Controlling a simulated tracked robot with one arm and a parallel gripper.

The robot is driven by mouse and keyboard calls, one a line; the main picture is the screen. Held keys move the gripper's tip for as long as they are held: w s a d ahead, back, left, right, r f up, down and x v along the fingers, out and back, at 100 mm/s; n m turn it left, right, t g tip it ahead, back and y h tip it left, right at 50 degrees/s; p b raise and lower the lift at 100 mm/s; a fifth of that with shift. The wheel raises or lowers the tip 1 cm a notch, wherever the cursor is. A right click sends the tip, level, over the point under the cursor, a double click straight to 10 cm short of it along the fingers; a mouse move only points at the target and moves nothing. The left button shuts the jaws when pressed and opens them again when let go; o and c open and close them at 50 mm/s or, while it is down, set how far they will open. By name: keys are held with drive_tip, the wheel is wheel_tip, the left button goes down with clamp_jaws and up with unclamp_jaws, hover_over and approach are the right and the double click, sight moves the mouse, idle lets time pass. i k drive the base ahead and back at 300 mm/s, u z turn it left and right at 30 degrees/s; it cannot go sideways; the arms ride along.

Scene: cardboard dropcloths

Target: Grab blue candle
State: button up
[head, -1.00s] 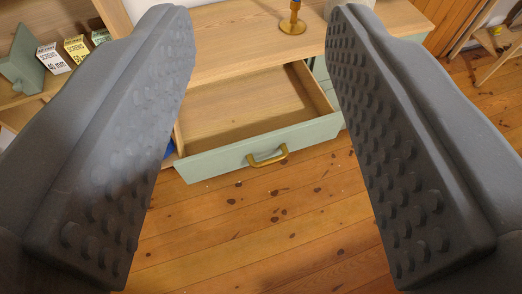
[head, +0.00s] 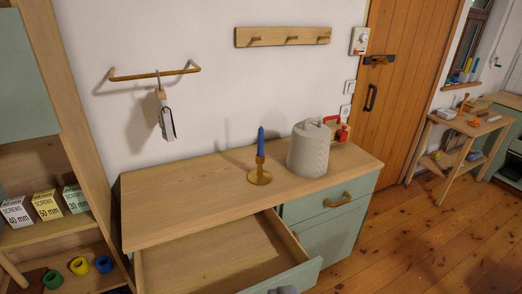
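The blue candle (head: 261,142) stands upright in a brass-coloured candle holder (head: 260,177) on top of the wooden dresser (head: 185,195). It is in the middle of the head view, just left of a grey ribbed canister, and nothing covers it. Only a small grey shape (head: 285,290) shows at the bottom edge, in front of the open drawer. It may be the tip of my gripper, but its fingers cannot be made out. It is well apart from the candle, and nothing touches the candle.
The dresser's top drawer (head: 215,260) is pulled open. The grey canister (head: 309,150) and a red object (head: 341,132) stand right of the candle. A shelf with screw boxes (head: 46,205) is at left. The dresser top left of the candle is clear.

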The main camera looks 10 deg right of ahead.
sight(260, 134)
drive_tip(key=k, duration=1.2)
drive_tip(key=z, duration=0.6)
drive_tip(key=i, duration=2.25)
drive_tip(key=u, duration=0.75)
drive_tip(key=i, duration=1.1)
drive_tip(key=u, duration=0.8)
drive_tip(key=k, duration=0.8)
drive_tip(key=u, duration=0.2)
